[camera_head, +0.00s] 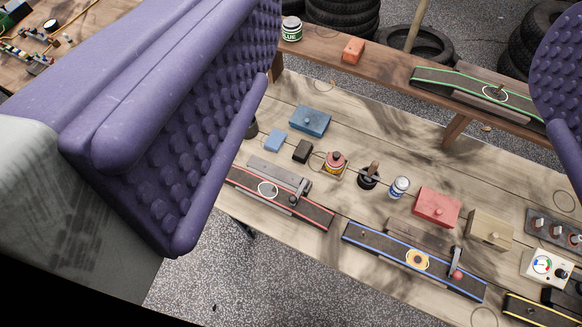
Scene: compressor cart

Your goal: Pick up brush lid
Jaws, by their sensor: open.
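My gripper (400,150) is open, with one purple studded finger large at the left and the other cut off at the right edge. Nothing is between the fingers; the workbench shows below and beyond them. A dark round piece with an upright brown handle, which looks like the brush lid (368,180), stands on the bench near the middle of the view. It is apart from both fingers. Whether a brush hangs under it cannot be seen. A green-and-white glue jar (291,30) stands on the raised shelf at the back.
A red box (436,207) and a tan box (489,229) stand further right. Red-edged (310,212) and blue-edged (380,249) strips lie in front.

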